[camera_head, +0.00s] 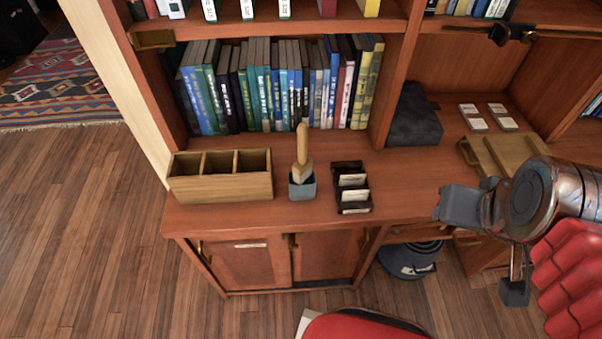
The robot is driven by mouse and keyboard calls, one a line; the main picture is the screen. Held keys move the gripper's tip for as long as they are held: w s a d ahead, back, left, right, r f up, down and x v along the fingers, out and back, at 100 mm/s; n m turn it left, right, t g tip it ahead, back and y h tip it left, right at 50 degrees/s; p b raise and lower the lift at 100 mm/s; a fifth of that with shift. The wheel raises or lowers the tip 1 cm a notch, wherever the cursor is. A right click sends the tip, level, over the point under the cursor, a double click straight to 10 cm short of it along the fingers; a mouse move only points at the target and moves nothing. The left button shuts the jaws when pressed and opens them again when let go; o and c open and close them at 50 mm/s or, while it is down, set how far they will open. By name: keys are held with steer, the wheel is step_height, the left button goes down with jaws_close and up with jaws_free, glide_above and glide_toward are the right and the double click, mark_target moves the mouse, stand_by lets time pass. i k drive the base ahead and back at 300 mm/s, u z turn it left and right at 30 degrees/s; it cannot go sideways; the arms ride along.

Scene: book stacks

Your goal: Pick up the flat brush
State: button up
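The flat brush (302,150) has a pale wooden handle and a wider pale lower part. It stands nearly upright, handle up, in a small grey-blue cup (303,189) on the wooden counter. The cup hides its lower end. My gripper (488,249) is at the right, well apart from the brush. A grey block and a dark block show at its end, but I cannot tell which parts are fingers. Nothing is visibly held.
A three-compartment wooden box (222,188) stands left of the cup, and a dark card holder (351,188) stands right of it. Books (275,90) line the shelf behind. A dark box (414,118) and a wooden tray (500,152) lie farther right. A red chair (360,326) is below.

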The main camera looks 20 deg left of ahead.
mark_target(302, 168)
steer(key=u, duration=0.05)
steer(key=k, duration=1.65)
steer(key=u, duration=1.2)
steer(key=i, duration=1.65)
